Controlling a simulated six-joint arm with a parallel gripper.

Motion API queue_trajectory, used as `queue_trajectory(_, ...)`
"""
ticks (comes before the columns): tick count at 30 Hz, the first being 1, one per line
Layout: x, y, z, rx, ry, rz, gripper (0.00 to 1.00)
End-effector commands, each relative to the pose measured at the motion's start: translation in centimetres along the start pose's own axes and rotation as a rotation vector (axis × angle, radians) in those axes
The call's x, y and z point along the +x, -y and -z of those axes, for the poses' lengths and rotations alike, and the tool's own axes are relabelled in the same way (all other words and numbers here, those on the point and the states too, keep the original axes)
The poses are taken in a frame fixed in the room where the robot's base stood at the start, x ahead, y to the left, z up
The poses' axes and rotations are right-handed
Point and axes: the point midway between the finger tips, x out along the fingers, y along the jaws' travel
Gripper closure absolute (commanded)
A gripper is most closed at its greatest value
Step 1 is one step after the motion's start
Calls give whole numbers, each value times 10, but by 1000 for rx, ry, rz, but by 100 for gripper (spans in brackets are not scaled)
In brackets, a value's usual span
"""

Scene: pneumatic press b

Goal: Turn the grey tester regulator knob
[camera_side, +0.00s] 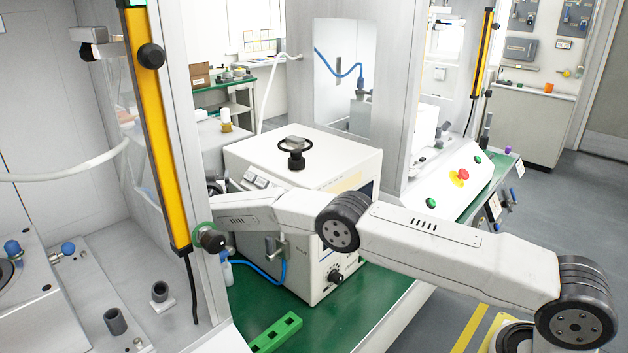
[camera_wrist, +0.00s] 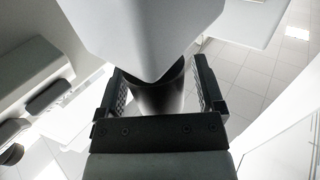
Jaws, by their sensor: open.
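In the wrist view, my gripper (camera_wrist: 160,88) is open, with one black finger on each side of a dark grey round knob (camera_wrist: 160,98). The knob sits between the fingers, under a pale angular body (camera_wrist: 140,30) that hides its upper part. I cannot tell whether either finger touches it. In the side view, the white tester box (camera_side: 305,175) stands on the green bench, with a black handwheel (camera_side: 295,147) on top. My arm crosses in front of the box. My gripper cannot be made out there, and I cannot tell where the wrist view's knob is.
A grey upright post (camera_side: 185,130) with a yellow strip stands left of the box. A blue hose (camera_side: 265,272) runs low beside the box. A green slotted block (camera_side: 276,334) lies on the bench (camera_side: 365,295). The bench's front is mostly clear.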

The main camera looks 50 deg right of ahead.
Motion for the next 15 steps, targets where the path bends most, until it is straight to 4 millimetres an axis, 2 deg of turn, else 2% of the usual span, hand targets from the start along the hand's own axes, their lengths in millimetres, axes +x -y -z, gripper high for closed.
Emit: queue_trajectory(15, -22, 1, 1, 0, -1, -1, 14)
